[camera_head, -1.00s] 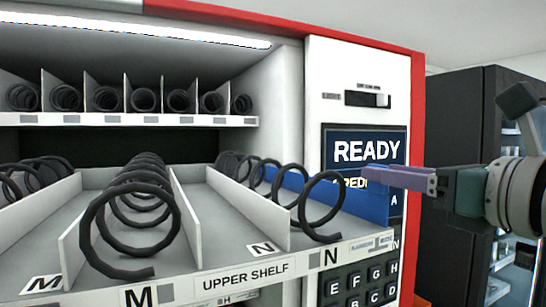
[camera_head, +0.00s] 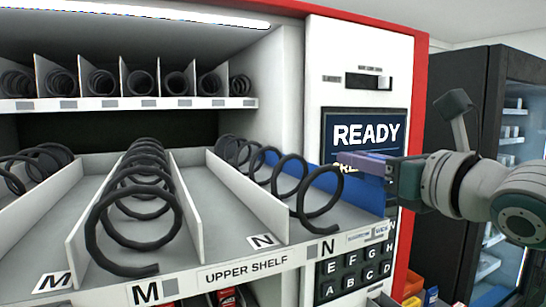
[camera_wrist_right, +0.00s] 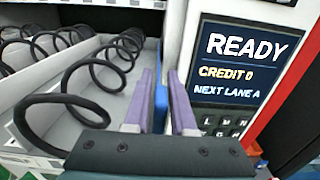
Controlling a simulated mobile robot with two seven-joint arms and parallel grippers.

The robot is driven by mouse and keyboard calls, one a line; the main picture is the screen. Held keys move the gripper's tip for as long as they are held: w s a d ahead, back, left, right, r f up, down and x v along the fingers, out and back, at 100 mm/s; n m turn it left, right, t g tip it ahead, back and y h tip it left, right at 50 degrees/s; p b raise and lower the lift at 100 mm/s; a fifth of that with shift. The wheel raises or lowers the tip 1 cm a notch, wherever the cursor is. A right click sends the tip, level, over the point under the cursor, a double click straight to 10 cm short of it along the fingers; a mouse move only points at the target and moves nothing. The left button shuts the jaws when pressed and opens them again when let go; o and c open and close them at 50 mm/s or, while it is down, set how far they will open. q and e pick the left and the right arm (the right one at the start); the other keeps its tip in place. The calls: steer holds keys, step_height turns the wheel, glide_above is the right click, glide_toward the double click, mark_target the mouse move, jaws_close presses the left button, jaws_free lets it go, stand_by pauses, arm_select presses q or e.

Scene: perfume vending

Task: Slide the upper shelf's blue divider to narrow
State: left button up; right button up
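The blue divider (camera_head: 330,187) stands upright at the right end of the upper shelf (camera_head: 252,270), right of the N lane's coil (camera_head: 322,212). My right gripper (camera_head: 352,163) comes in from the right at the front end of the divider's top edge. In the right wrist view, its purple fingers (camera_wrist_right: 164,100) are apart, with the blue divider (camera_wrist_right: 160,106) between them. The divider lies close to the left finger, and a narrow gap shows on the right finger's side. The divider's lower front part is partly hidden by the gripper in the wrist view. My left gripper is not in view.
The READY screen (camera_head: 365,133) and keypad (camera_head: 355,270) panel stand right behind my right fingers. White dividers (camera_head: 245,200) and black coils fill the shelf to the left. A higher row of coils (camera_head: 143,82) is above. A dark cabinet (camera_head: 480,100) stands at the right.

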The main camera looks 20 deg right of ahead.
jaws_close()
stand_by(1.0)
